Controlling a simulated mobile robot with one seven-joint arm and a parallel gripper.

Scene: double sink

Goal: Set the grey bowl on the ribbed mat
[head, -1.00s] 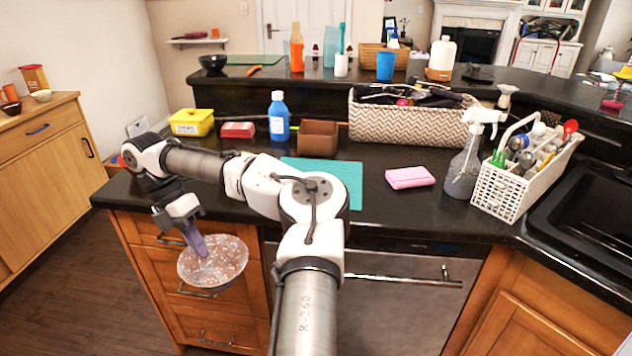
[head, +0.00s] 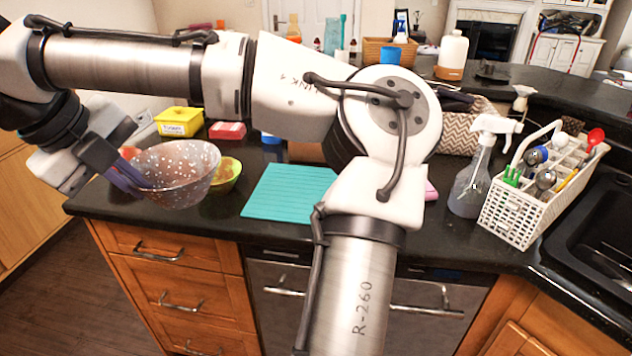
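The grey bowl (head: 178,175), speckled white with a pinkish tint, is held by its left rim in my gripper (head: 133,178). My gripper is shut on that rim. The bowl is in the air near the counter's front left edge, roughly upright, left of the mat. The ribbed mat (head: 290,192) is teal and lies flat on the black counter, with nothing on its visible part. My arm crosses above and beyond it.
A yellow-green bowl (head: 227,176) stands between the grey bowl and the mat. A yellow tub (head: 180,121) and a red box (head: 227,130) sit behind. A spray bottle (head: 470,175) and white cutlery caddy (head: 515,215) stand right, beside the sink (head: 590,225).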

